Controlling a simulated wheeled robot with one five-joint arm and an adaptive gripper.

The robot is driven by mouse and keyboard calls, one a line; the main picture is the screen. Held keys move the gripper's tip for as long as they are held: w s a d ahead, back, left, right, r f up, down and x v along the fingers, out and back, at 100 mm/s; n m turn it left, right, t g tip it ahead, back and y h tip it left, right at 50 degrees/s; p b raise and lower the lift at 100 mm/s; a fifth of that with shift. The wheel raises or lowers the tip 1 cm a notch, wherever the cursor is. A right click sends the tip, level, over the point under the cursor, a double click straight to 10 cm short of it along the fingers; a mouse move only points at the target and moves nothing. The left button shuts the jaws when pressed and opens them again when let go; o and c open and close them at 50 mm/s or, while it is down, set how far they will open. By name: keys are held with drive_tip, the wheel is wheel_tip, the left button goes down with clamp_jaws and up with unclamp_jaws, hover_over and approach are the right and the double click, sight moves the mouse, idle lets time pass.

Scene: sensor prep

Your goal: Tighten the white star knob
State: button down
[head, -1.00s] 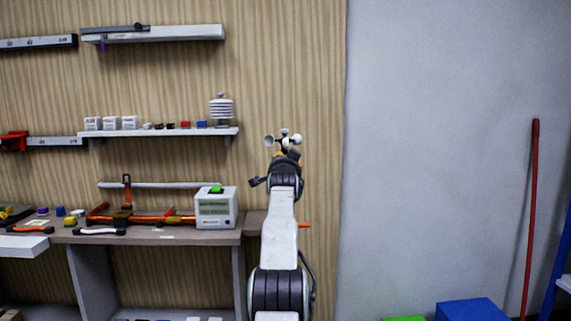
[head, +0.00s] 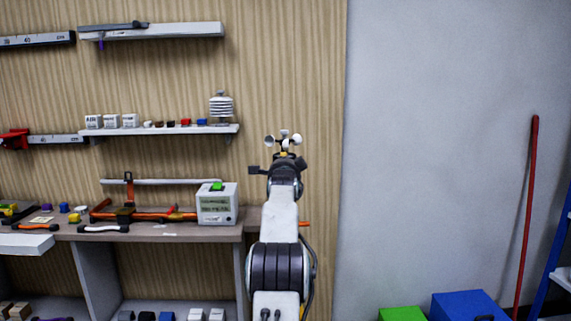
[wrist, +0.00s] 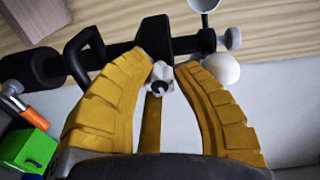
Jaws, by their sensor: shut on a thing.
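The white star knob (wrist: 161,78) shows in the wrist view between the tips of my gripper (wrist: 161,66). The yellow fingers are shut on it from both sides. It sits against a black clamp body (wrist: 155,38) with a handle-like loop at its left. An anemometer's white cup (wrist: 222,70) is just right of the right fingertip. In the head view the anemometer (head: 284,138) stands above the end of my arm, whose wrist hides the knob and most of the fingers.
A bench (head: 160,233) at left carries a white box with a green top (head: 217,203) and orange-handled tools. A wall shelf (head: 170,129) holds small boxes and a white louvred shield (head: 221,106). Blue (head: 465,305) and green (head: 402,314) boxes stand low at right.

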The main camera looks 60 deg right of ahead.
drive_tip(key=shift+r, duration=0.2)
drive_tip(key=c, duration=0.9)
unclamp_jaws()
drive_tip(key=shift+f, duration=0.15)
drive_tip(key=shift+c, duration=0.2)
drive_tip(key=v, duration=1.2)
